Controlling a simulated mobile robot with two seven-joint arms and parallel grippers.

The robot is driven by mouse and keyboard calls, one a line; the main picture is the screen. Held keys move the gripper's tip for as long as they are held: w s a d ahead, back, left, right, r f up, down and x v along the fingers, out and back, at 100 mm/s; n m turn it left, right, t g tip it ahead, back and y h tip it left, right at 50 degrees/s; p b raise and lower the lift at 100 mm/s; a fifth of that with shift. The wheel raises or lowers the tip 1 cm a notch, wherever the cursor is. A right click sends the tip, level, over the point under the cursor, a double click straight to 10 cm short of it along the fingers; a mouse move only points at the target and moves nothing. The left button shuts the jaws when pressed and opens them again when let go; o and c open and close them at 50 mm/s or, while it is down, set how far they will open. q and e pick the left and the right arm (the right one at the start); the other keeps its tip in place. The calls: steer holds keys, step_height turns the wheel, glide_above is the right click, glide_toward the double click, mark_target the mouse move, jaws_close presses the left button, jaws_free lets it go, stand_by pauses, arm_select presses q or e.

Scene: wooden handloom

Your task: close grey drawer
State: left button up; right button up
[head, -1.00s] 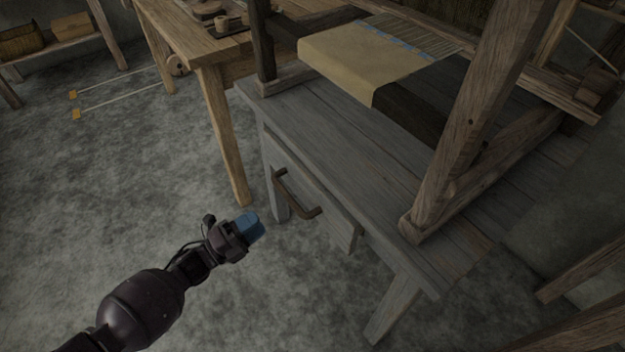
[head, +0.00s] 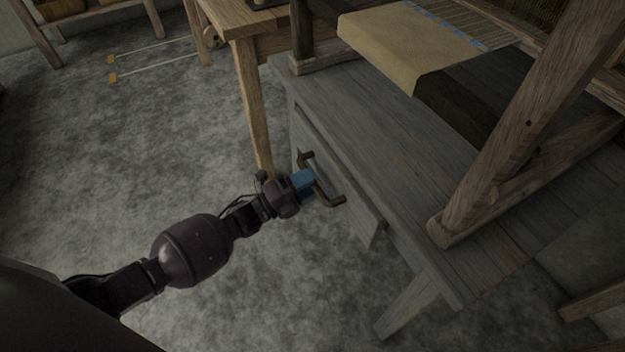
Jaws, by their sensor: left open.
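The grey drawer (head: 352,208) sits under the top of the grey wooden table (head: 345,110). Its front stands slightly out from the table's edge. A dark brown bar handle (head: 332,201) is fixed on the drawer front. My right gripper is not in view.
A wooden loom frame (head: 530,120) with beige cloth (head: 415,45) stands on the grey table. A lighter wooden table (head: 245,85) stands behind to the left. Two thin sticks (head: 155,60) lie on the floor.

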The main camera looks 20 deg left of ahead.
arm_select(q)
steer(key=shift+w+d+r, duration=0.1)
steer(key=shift+w+d, duration=0.3)
steer(key=shift+w, duration=0.1)
steer(key=shift+c, duration=0.2)
jaws_close()
